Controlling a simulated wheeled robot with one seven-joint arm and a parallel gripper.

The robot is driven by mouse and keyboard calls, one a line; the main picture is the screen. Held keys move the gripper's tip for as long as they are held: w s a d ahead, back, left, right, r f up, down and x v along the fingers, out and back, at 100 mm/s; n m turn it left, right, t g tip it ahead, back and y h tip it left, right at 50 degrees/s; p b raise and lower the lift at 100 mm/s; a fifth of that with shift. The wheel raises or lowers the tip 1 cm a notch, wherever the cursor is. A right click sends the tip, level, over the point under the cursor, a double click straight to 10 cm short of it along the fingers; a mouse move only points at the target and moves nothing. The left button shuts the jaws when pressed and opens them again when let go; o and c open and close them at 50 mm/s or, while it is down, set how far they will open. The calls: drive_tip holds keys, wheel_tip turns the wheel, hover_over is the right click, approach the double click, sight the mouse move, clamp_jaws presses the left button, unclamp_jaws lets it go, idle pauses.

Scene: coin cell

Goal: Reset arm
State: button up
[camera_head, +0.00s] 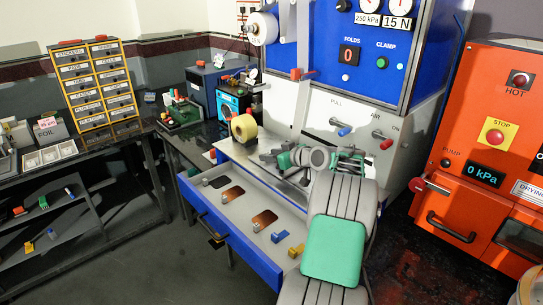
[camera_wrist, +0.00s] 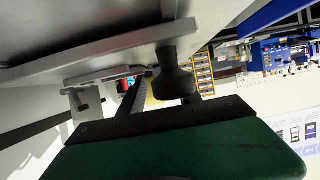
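My arm rises from the bottom of the head view, grey with green panels, and folds over the front of the blue-and-white press (camera_head: 345,120). My gripper (camera_head: 270,157) seems to be at the left end of the folded arm, low over the metal worktop. It is small there and partly lost among the arm links. In the wrist view, a green housing with a dark bar fills the bottom, close under grey metal parts. A dark rounded knob (camera_wrist: 175,82) hides part of the finger area. I see nothing clearly held.
An open blue-edged drawer (camera_head: 238,245) with small parts lies left of my arm. The orange drying oven (camera_head: 485,150) is at the right. A yellow drawer cabinet (camera_head: 97,85) stands at the left. Open floor lies at lower left.

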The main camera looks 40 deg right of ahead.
drive_tip(key=b+v, duration=0.1)
drive_tip(key=v, duration=0.6)
drive_tip(key=shift+s+r, duration=0.15)
drive_tip(key=shift+s, duration=0.2)
drive_tip(key=w+a+g+y+p, duration=0.1)
drive_tip(key=a+g, duration=0.2)
drive_tip(key=a, duration=1.1)
drive_tip(key=w+a+g+p, duration=0.1)
drive_tip(key=a+g+p, duration=0.15)
drive_tip(key=a, duration=1.05)
drive_tip(key=s+a+f+g, duration=0.2)
drive_tip(key=s+a, duration=0.5)
drive_tip(key=s, duration=0.3)
drive_tip(key=s+a+f+g+h+p, duration=0.1)
drive_tip(key=s+a+g, duration=0.2)
drive_tip(key=s+a, duration=0.5)
drive_tip(key=s, duration=0.3)
drive_tip(key=shift+f, duration=0.4)
drive_tip(key=shift+a, duration=0.1)
